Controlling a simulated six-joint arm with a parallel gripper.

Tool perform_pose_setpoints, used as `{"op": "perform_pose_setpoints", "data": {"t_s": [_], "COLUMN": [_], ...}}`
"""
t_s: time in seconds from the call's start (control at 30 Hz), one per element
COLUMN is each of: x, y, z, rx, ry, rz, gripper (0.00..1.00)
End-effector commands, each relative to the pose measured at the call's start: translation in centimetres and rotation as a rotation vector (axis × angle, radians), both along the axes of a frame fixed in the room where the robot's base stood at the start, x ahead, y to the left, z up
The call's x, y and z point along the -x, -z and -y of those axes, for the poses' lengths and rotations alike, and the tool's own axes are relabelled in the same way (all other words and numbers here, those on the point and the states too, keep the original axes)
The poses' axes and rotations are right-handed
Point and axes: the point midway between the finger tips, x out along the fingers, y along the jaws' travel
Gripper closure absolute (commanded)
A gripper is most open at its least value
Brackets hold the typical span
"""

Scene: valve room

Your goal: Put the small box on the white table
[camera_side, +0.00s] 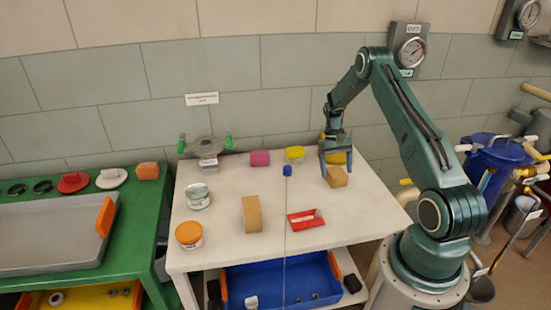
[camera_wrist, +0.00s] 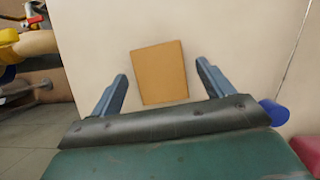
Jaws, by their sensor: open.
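The small box (camera_side: 337,177) is a plain orange-brown cardboard block near the right back part of the white table (camera_side: 350,215). It appears to rest on the tabletop. My gripper (camera_side: 336,165) is over it, pointing down, with its blue fingers apart. In the wrist view the small box (camera_wrist: 158,75) lies between and slightly beyond the open fingers, with a gap on both sides. The fingers do not grip it. Its side faces are hidden in the wrist view.
On the table are a tan block (camera_side: 252,214), a red tray-like item (camera_side: 306,219), a can (camera_side: 198,197), an orange-lidded jar (camera_side: 189,235), a blue knob (camera_side: 287,171), and pink (camera_side: 260,158) and yellow (camera_side: 295,153) blocks. A green bench (camera_side: 135,230) stands left.

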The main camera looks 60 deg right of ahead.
Motion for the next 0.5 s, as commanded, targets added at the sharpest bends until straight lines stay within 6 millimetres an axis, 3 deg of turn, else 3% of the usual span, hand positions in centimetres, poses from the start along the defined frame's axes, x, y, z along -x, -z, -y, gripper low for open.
{"op": "perform_pose_setpoints", "data": {"t_s": [0.2, 0.5], "x": [0.5, 0.6], "y": [1.6, 1.7], "z": [-0.5, -0.5], "rx": [-0.001, 0.000], "ry": [0.000, 0.000], "rz": [0.000, 0.001], "gripper": [0.20, 0.20]}}
